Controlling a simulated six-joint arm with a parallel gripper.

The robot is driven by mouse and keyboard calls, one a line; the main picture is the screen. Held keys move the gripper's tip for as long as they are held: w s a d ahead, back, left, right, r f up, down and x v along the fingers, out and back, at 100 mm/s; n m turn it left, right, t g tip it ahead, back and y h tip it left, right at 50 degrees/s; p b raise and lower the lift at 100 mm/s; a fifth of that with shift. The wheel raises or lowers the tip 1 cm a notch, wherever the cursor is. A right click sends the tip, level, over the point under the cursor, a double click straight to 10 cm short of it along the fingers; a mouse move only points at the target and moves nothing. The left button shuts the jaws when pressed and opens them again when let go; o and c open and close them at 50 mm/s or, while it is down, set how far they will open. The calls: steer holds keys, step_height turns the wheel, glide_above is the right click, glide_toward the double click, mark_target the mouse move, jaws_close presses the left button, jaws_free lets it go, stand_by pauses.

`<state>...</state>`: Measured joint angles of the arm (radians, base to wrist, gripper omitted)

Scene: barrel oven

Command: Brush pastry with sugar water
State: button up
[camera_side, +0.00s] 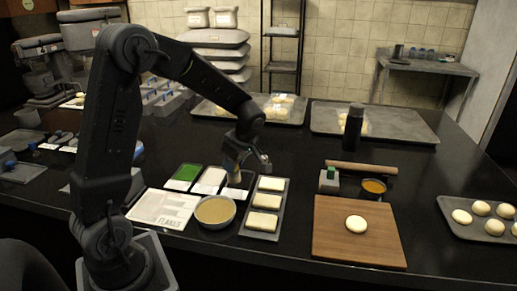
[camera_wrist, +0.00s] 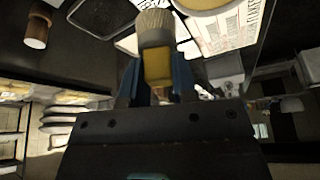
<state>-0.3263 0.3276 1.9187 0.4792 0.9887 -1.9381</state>
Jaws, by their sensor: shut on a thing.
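My gripper (camera_side: 243,155) is shut on a brush and holds it above the black counter, behind the pastry tray. In the wrist view the brush (camera_wrist: 155,62) sits between the blue-grey fingers (camera_wrist: 157,85), its pale bristle head (camera_wrist: 154,25) pointing away from the gripper. Three pale rectangular pastries (camera_side: 264,201) lie in a row on a grey tray (camera_side: 246,225). A round bowl (camera_side: 215,211) of tan liquid stands left of the tray; its contents show partly in the wrist view (camera_wrist: 203,4). The brush is partly hidden in the side view and is apart from the pastries.
Green (camera_side: 185,175) and white (camera_side: 210,178) shallow containers and a printed sheet (camera_side: 163,209) lie near the bowl. Right are a wooden board (camera_side: 330,245) with one dough round, a rolling pin (camera_side: 362,168), an orange-filled bowl (camera_side: 373,187) and a tall black bottle (camera_side: 352,130).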

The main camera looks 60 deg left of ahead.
steer(key=s+d+n+g+h, duration=0.15)
steer(key=s+n, duration=0.25)
steer(key=s, duration=0.4)
steer(key=shift+y, duration=0.35)
steer(key=shift+w+d+f, duration=0.1)
steer(key=shift+d+f, duration=0.05)
steer(key=shift+f, duration=1.45)
steer(key=shift+w+d+f, duration=0.1)
steer(key=shift+f, duration=1.5)
steer(key=shift+s+f, duration=0.1)
steer(key=shift+f, duration=0.45)
step_height(320, 180, up, 7)
